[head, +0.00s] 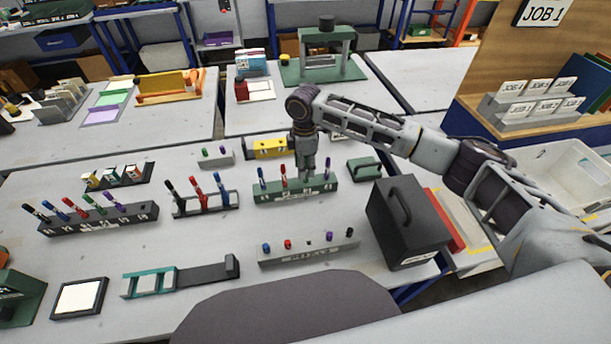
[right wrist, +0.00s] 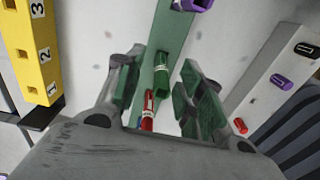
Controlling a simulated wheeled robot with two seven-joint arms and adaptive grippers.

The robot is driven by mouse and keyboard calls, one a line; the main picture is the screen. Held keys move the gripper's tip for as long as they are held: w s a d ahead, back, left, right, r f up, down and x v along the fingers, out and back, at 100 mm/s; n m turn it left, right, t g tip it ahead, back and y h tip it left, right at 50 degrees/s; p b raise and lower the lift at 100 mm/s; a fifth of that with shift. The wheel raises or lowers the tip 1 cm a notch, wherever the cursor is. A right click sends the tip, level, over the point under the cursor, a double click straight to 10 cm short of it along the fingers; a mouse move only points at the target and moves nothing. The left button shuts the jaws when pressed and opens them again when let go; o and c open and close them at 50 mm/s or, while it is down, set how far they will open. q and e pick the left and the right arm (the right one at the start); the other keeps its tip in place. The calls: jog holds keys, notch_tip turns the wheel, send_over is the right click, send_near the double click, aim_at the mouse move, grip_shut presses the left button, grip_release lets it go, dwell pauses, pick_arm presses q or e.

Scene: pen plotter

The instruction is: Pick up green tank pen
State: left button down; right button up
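The green tank pen (right wrist: 162,75) shows in the right wrist view, standing between the two fingers of my right gripper (right wrist: 158,90). The fingers are apart, with gaps visible beside the pen. In the head view my right gripper (head: 306,172) points down over the green rack (head: 270,195) and hides the green pen. A red pen (head: 284,176) stands just left of the gripper, and it also shows low in the right wrist view (right wrist: 148,108). A blue pen (head: 262,178) and a purple pen (head: 327,168) stand in the same rack. My left gripper is out of view.
A grey rack of caps (head: 310,253) lies in front of the green rack. A black box with a handle (head: 405,225) stands to the right. A yellow numbered block (head: 268,148) is behind. Other pen racks (head: 100,218) stand at left.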

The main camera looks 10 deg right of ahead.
aim_at(305, 181)
jog(key=shift+s+d+f, duration=0.1)
jog(key=shift+f, duration=1.7)
grip_shut()
